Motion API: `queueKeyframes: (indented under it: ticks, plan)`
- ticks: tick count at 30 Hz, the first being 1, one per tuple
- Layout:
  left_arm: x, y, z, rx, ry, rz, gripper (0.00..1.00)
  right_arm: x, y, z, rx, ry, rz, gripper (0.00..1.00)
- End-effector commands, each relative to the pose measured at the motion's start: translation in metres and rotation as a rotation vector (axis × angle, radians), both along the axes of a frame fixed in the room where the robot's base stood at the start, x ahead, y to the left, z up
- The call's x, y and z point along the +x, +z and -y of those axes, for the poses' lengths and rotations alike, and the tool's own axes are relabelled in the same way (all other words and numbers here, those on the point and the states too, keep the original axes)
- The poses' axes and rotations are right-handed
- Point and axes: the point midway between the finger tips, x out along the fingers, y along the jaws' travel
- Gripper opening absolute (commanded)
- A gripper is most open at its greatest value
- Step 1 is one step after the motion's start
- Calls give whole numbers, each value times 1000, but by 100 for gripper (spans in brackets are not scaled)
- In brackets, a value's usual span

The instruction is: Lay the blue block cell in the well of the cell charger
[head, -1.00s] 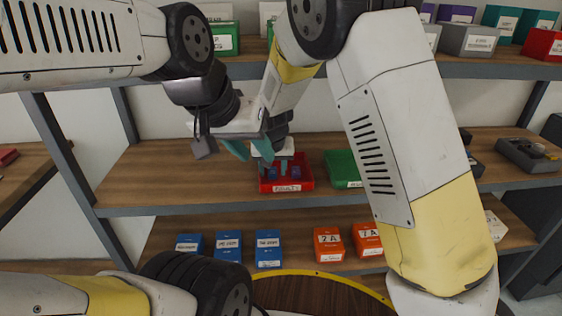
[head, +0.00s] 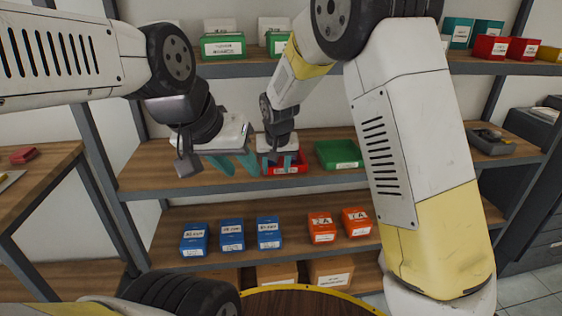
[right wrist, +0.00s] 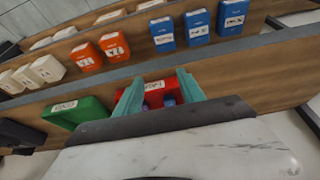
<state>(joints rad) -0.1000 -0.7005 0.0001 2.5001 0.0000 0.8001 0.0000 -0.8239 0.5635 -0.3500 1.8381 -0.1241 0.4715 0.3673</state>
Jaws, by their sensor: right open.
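A red tray (head: 303,166) with a white label sits on the middle shelf, and it also shows in the right wrist view (right wrist: 137,95). Small blue-purple pieces (right wrist: 168,100) lie in it, partly hidden by my gripper; I cannot tell which is the blue block cell. My right gripper (head: 281,160) is open at the tray, its teal fingers apart on either side of the pieces in the wrist view. My left gripper (head: 234,164) is open and empty, left of the tray. A dark grey device (head: 490,142) at the shelf's right end may be the cell charger; its well is not clear.
A green tray (head: 338,154) stands right of the red one. Blue boxes (head: 232,235) and orange boxes (head: 321,228) stand on the lower shelf. The upper shelf (head: 225,68) hangs above my grippers. Bare shelf (head: 150,175) lies to the left.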

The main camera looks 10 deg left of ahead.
Motion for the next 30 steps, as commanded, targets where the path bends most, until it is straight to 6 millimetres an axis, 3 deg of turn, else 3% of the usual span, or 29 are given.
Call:
queueKeyframes:
  ticks: [8,11,14,21,25,30]
  plan:
    - [0,0,0,0,0,-1,36,0,8,10,12,-11,-2,46]
    - [0,0,0,0,0,-1,36,-8,31,33,46,-34,-9,46]
    - [0,0,0,0,0,0,36,-25,65,72,96,-64,-17,46]
    - [0,0,0,0,0,0,36,-101,137,167,195,-115,3,46]
    - [0,0,0,0,0,0,36,-153,160,207,220,-132,37,46]
    - [0,0,0,0,0,0,36,-218,172,242,215,-152,90,46]
